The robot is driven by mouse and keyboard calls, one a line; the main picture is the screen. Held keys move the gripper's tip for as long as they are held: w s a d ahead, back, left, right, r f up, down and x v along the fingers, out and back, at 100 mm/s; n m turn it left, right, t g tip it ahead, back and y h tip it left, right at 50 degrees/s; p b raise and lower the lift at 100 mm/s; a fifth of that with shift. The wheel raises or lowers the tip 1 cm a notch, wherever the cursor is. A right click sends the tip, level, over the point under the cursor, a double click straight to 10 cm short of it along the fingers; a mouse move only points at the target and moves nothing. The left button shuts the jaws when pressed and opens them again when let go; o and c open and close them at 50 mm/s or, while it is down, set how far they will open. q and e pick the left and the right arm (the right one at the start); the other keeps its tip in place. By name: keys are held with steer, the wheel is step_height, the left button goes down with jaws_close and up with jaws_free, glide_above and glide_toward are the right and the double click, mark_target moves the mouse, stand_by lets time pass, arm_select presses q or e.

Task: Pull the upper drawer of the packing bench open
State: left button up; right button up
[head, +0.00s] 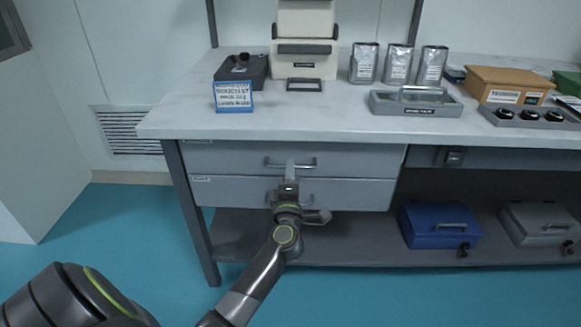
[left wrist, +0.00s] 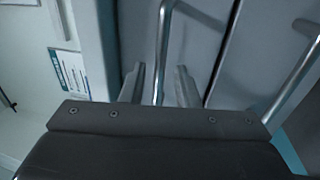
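The packing bench's upper drawer (head: 230,157) is a grey front with a metal bar handle (head: 308,163), and it looks closed, flush with the drawer below. My left gripper (head: 291,170) is in front of this handle, covering its middle in the head view. In the left wrist view, the two fingers (left wrist: 160,88) stand apart, and the upper drawer's handle (left wrist: 163,48) runs between them with a visible gap on each side. The left gripper is open. My right gripper is in neither view.
The lower drawer (head: 350,192) has its own handle, partly hidden by my left gripper; that handle shows at right in the left wrist view (left wrist: 297,78). A blue-framed sign (head: 233,96) and a tray (head: 415,104) stand on the bench top (head: 330,122). A blue box (head: 440,222) sits on the shelf below.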

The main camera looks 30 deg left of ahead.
arm_select(q)
steer(key=shift+x, duration=1.35)
steer(key=shift+c, duration=0.4)
jaws_close()
